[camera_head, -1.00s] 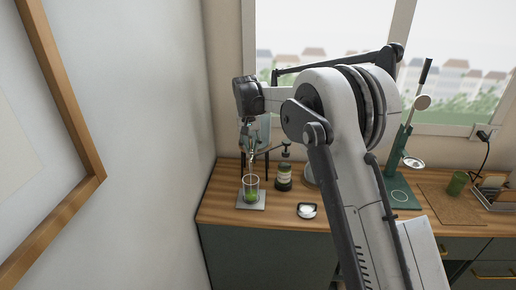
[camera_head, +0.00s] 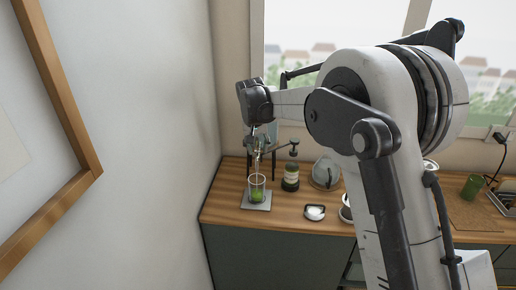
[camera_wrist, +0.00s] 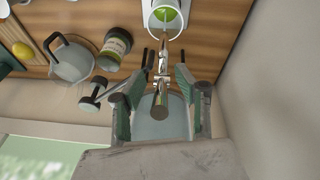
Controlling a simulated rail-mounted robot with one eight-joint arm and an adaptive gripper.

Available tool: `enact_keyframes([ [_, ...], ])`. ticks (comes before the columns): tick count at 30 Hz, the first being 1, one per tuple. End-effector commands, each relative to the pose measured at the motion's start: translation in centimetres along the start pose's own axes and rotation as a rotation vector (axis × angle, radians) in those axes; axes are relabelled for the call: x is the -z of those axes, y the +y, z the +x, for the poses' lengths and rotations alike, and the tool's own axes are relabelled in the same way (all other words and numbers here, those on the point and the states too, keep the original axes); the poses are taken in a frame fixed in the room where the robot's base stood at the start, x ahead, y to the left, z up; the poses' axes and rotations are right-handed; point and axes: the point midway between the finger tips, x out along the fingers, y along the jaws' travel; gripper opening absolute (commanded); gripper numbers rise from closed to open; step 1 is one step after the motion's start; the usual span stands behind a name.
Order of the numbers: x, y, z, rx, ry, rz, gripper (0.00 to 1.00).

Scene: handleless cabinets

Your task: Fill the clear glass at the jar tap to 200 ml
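The clear glass (camera_head: 257,182) stands upright on a grey square plate (camera_head: 254,206), with something green in its lower part. It also shows at the top of the wrist view (camera_wrist: 166,16), its green contents visible through the mouth. The jar (camera_head: 263,158) is behind the tap in the head view, partly hidden by my wrist. My gripper (camera_wrist: 163,62) has its fingers apart, one on each side of the tap. Contact with the tap cannot be told. Flow and the fill reading cannot be made out.
A wall is close on the left. The wooden counter (camera_head: 228,208) is clear left of the plate.

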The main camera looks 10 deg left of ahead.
Motion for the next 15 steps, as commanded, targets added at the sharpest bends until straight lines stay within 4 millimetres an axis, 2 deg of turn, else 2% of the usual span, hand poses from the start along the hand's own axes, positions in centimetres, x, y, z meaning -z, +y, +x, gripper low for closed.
enact_keyframes([
  [8, 0.0, 0.0, -0.3, 0.0, 0.0, 0.0, 0.31],
  [11, 0.0, 0.0, -1.3, 0.0, 0.0, 0.0, 0.31],
  [15, 0.0, 0.0, -3.8, 0.0, 0.0, 0.0, 0.31],
])
